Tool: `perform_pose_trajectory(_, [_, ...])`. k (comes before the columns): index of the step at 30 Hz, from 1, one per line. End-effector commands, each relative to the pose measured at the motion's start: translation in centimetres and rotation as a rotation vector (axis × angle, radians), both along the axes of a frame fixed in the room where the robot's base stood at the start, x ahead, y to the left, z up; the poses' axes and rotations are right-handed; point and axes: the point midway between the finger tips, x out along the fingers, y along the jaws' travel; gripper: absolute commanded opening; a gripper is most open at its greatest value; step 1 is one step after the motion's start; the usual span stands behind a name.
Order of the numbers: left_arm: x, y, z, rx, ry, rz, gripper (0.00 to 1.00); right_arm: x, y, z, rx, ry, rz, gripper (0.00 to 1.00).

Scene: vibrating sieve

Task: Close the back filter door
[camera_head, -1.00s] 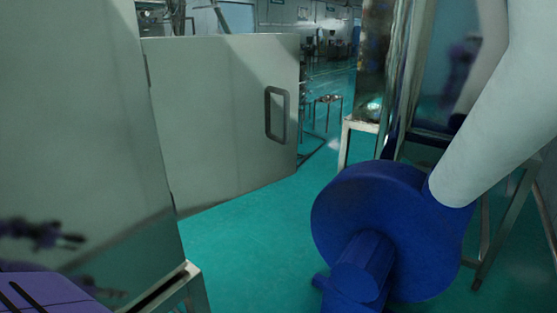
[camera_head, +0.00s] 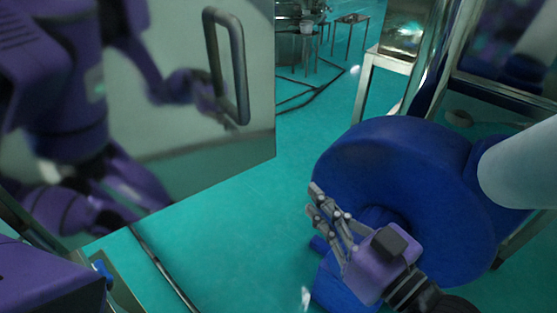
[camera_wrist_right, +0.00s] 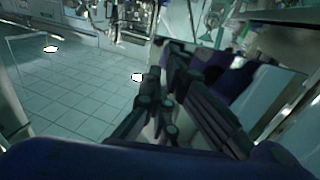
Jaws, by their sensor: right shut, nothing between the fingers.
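The back filter door (camera_head: 190,150) is a large shiny metal panel at the left of the head view. It stands swung out over the green floor. Its vertical bar handle (camera_head: 238,65) is near its free edge. My purple body is mirrored in the panel. My right gripper (camera_head: 313,200) is in front of the blue blower, to the right of the door's free edge and apart from the handle. It is shut and empty. Its dark fingers also show in the right wrist view (camera_wrist_right: 165,85). My left gripper is out of view. The door's hinge side is hidden.
A blue round blower (camera_head: 415,190) with a thick pale pipe (camera_head: 525,165) stands close behind and right of my right gripper. A metal frame stand (camera_head: 372,85) is behind it. A strip of green floor (camera_head: 285,160) between door and blower is clear.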

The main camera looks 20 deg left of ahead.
Motion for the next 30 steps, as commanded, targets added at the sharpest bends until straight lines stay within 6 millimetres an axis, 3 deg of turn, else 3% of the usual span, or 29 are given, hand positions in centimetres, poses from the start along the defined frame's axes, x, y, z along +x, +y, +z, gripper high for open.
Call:
perform_pose_trajectory(7, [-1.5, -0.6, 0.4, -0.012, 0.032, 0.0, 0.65, 3.0, 4.1, 0.6, 0.004, -0.005, -0.003, 0.0])
perform_pose_trajectory(16, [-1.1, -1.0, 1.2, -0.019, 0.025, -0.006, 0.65, 6.2, 8.8, 0.5, 0.002, -0.004, -0.004, 0.0])
perform_pose_trajectory(22, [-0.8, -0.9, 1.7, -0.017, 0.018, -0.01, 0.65, 7.3, 10.1, 0.2, 0.0, -0.002, -0.005, 0.0])
perform_pose_trajectory(30, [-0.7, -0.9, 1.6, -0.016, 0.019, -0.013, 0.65, 7.4, 10.4, 0.0, -0.001, -0.001, -0.005, 0.0])
